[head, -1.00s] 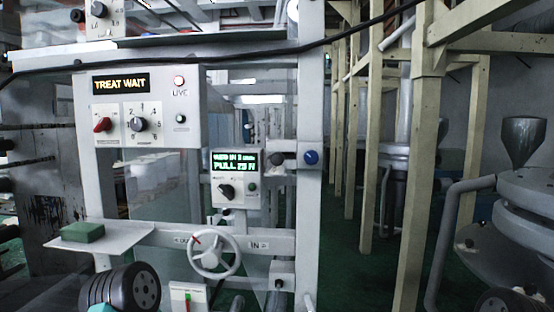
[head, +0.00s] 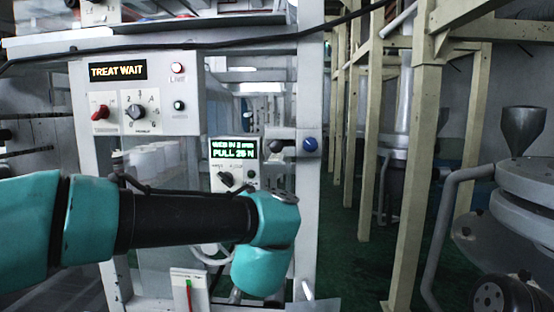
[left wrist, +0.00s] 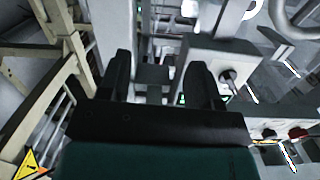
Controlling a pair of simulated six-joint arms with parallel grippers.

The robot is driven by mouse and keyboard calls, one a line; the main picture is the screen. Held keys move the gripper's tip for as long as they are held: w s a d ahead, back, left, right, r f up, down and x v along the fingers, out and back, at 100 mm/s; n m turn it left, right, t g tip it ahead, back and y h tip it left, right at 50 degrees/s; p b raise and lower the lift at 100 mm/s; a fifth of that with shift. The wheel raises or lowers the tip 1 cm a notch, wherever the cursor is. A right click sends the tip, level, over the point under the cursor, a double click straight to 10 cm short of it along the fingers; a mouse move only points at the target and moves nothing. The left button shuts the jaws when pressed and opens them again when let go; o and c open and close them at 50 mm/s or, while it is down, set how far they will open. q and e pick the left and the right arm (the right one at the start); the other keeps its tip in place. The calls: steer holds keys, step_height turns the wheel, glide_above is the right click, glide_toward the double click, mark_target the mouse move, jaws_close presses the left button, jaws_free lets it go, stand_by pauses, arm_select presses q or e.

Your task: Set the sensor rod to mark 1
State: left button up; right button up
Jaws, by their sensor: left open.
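A grey horizontal bar on the machine's right post carries a dark knob (head: 276,146) and a blue knob (head: 310,144). I cannot tell for certain which part is the sensor rod, and no mark 1 is readable. My left arm reaches in from the left across the machine and bends down below these knobs. Its gripper is hidden in the head view. In the left wrist view my left gripper (left wrist: 158,78) is open, its two dark fingers apart, with grey machine parts behind the gap. My right gripper is not in view.
A display box (head: 234,149) with a black knob stands just above my left arm. The TREAT WAIT panel (head: 140,97) with knobs is at upper left. A handwheel (left wrist: 300,12) shows in the left wrist view. Cream posts (head: 417,160) and a hopper machine stand right.

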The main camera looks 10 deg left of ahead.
arm_select(q)
steer(key=n+t, duration=0.1)
glide_toward(276, 146)
steer(key=s, duration=0.5)
steer(key=shift+w+d+r, duration=0.1)
steer(key=shift+w+d, duration=0.05)
steer(key=shift+w, duration=0.05)
steer(key=w, duration=1.7)
steer(key=shift+w+a, duration=0.25)
jaws_close()
